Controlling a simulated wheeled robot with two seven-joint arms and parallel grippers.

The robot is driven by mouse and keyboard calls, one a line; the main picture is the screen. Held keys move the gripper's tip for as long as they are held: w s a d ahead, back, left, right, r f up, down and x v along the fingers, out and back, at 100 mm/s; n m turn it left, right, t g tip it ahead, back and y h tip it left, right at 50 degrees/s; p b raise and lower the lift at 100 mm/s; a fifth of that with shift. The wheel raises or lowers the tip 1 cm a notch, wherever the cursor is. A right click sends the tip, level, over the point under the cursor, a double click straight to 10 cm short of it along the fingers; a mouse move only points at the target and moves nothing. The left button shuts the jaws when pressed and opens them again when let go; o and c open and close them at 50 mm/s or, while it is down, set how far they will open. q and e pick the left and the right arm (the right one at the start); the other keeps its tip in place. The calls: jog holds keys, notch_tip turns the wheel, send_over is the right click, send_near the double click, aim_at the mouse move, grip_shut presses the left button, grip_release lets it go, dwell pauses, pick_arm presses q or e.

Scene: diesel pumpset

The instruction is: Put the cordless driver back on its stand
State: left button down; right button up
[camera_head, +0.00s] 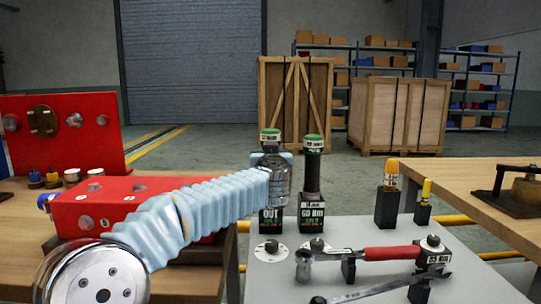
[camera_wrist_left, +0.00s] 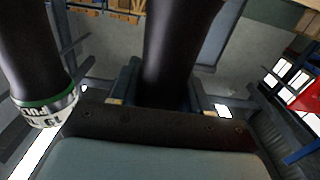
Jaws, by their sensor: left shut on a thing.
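My left arm reaches in from the left, and my left gripper (camera_head: 271,156) is shut on a dark, upright cylindrical tool with a green-banded top (camera_head: 270,136), which I take to be the cordless driver. In the left wrist view its dark shaft (camera_wrist_left: 178,50) stands between the jaws. Below my gripper is a black stand block marked "OUT" (camera_head: 270,222). My wrist hides most of the tool, so I cannot tell whether it touches the block. A similar green-topped tool (camera_head: 312,172) stands just right on a block marked "60 Nm" (camera_head: 311,218). My right gripper is not in view.
A red-handled wrench (camera_head: 378,253) and a metal spanner (camera_head: 395,285) lie on supports on the grey bench (camera_head: 280,285). Orange (camera_head: 390,172) and yellow-topped (camera_head: 426,190) tools stand in black blocks on the right. A red housing (camera_head: 100,208) is at left.

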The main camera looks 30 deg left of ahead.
pick_arm(q)
jog(key=shift+f+b, duration=0.55)
jog(key=shift+f, duration=0.35)
jog(key=c, duration=0.6)
grip_release()
jog(key=shift+o, duration=0.7)
jog(key=shift+f, duration=0.1)
jog(key=shift+s+d, duration=0.1)
jog(key=shift+s, duration=0.05)
jog(key=v, duration=1.3)
jog(key=shift+s+d, duration=0.2)
